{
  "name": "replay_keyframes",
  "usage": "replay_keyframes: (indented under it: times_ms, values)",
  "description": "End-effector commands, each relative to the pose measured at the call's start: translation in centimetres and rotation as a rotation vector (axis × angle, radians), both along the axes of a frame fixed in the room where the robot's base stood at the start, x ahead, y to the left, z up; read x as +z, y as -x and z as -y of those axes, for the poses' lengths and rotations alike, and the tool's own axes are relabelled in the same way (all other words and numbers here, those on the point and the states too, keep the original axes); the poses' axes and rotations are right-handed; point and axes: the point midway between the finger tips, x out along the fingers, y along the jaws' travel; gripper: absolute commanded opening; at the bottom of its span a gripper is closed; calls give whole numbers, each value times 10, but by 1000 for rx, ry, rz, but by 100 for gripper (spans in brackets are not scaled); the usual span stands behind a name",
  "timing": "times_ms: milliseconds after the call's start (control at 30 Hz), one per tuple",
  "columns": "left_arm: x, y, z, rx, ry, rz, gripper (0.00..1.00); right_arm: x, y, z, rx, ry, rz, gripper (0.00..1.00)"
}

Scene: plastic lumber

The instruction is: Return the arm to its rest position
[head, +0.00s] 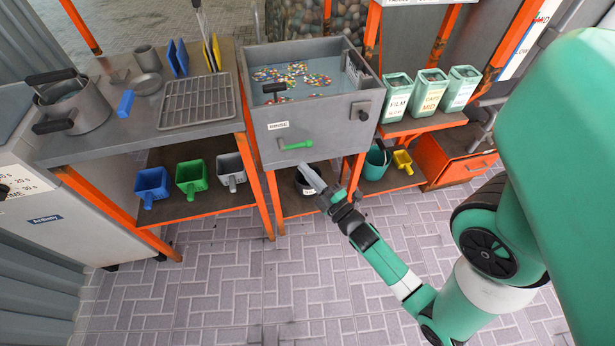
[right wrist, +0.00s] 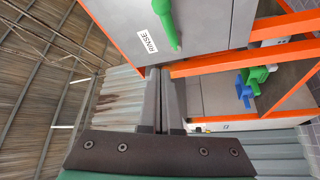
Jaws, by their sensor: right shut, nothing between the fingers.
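My right arm (head: 395,270) is green and reaches in from the right in the head view. Its gripper (head: 308,172) points up and left, just below and in front of the grey rinse basin (head: 290,138). In the right wrist view the two grey fingers of the right gripper (right wrist: 166,75) lie together with nothing between them. The basin's green handle (head: 296,145) is near the fingertips but apart from them; it also shows in the right wrist view (right wrist: 166,22). My left gripper is not in view.
A bench (head: 105,147) with a pot (head: 72,106) and a wire rack (head: 197,101) stands left. Scoops (head: 191,178) sit on its lower shelf. Labelled green bins (head: 396,97) stand right of the basin, above an orange drawer (head: 455,163). The paved floor (head: 220,290) in front is clear.

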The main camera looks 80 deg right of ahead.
Motion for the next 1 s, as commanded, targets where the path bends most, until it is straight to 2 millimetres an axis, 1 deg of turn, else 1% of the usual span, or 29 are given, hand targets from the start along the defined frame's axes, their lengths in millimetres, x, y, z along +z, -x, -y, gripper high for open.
replay_keyframes:
  times_ms: [33, 100, 467, 567, 667, 700, 767, 800, 867, 900, 967, 1000]
  values:
    - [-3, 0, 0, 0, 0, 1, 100, -3, 1, -4, 2, -2, 0, 0]
    - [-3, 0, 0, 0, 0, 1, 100, -3, 2, -5, 1, 0, -1, 0]
    - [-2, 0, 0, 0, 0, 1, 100, -1, 2, -5, 1, 0, 0, 0]
    - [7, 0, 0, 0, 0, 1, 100, 9, -6, -11, 28, 4, 3, 0]
    - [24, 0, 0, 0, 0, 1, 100, 46, -32, -18, 92, 43, 40, 0]
    - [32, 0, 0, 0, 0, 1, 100, 68, -48, -22, 127, 68, 67, 0]
    - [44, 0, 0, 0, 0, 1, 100, 110, -73, -30, 183, 118, 121, 0]
    - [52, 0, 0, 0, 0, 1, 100, 141, -89, -37, 222, 152, 165, 0]
    - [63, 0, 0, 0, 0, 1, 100, 190, -111, -51, 278, 200, 241, 0]
    - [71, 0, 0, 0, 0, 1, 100, 222, -124, -61, 312, 225, 291, 0]
    - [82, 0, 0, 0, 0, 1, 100, 271, -141, -77, 363, 253, 366, 0]
    - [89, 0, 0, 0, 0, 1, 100, 304, -150, -88, 397, 262, 419, 0]
